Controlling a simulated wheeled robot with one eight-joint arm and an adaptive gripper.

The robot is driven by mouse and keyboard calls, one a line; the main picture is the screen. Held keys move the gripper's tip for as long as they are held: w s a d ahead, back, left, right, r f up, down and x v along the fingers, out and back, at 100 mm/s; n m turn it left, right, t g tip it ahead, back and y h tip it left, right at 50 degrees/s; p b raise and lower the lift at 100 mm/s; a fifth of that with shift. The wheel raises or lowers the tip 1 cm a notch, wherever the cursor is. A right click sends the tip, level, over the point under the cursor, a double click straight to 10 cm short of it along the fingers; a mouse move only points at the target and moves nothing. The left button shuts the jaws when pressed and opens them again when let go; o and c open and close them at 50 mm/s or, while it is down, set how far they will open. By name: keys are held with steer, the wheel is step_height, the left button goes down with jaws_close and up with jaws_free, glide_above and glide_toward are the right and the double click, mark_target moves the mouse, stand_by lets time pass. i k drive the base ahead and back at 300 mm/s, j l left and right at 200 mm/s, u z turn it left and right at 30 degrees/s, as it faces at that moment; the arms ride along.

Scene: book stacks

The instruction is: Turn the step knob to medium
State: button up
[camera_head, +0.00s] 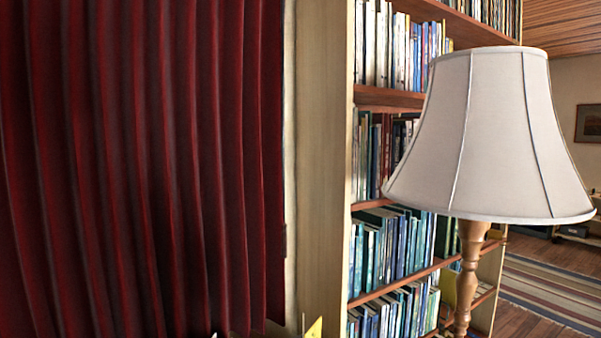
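No step knob shows in the head view. My gripper does not show clearly in it either. A small yellow pointed piece (315,329) pokes up at the bottom edge, just right of the dark red curtain. Most of it is cut off by the frame, and I cannot tell what it belongs to.
A dark red curtain (140,160) fills the left side. A tall bookshelf (323,150) full of books stands right of it. A lamp with a pale shade (495,140) and turned wooden post (468,270) stands in front. A striped rug (550,290) lies at right.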

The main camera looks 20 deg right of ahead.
mark_target(493, 235)
steer(key=z, duration=1.25)
steer(key=k+l+u, duration=0.15)
steer(key=l, duration=0.25)
steer(key=k+l+u, duration=0.1)
steer(key=l, duration=0.3)
steer(key=k, duration=0.05)
